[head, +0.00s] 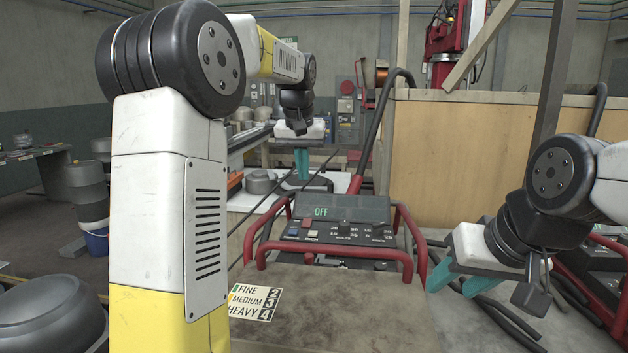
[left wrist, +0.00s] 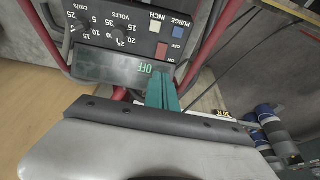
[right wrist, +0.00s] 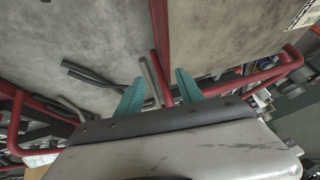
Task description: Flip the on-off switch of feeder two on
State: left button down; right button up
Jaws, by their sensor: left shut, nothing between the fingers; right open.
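The feeder's control panel (head: 335,230) stands ahead, inside a red tube frame. Its display (head: 345,208) reads OFF. A red rocker switch (head: 307,222) sits at the panel's left; in the left wrist view the red switch (left wrist: 163,50) appears upside down with ON and OFF marked beside it. My left gripper (head: 302,176) is shut and empty, above and behind the panel; its teal fingers (left wrist: 162,108) overlap the display's edge in the left wrist view, apart from the switch. My right gripper (head: 458,284) is open and empty, right of the panel.
Blue and white buttons (head: 302,232) and knobs (head: 362,229) share the panel. Another red-framed unit (head: 605,262) is at right.

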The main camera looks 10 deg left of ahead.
aim_at(308, 219)
pick_arm(q)
jog(key=shift+w+r+g, duration=0.15)
jog(key=shift+w+g, duration=0.45)
jog(key=shift+w, duration=0.45)
jog(key=shift+w+r+g, duration=0.1)
jog(key=shift+w+g, duration=0.5)
jog(key=shift+w, duration=0.4)
jog(key=f, duration=0.4)
jog(key=w+f, duration=0.1)
jog(key=f, duration=0.9)
jog(key=shift+w, duration=0.35)
jog(key=shift+w+f, duration=0.1)
jog(key=shift+f, duration=0.15)
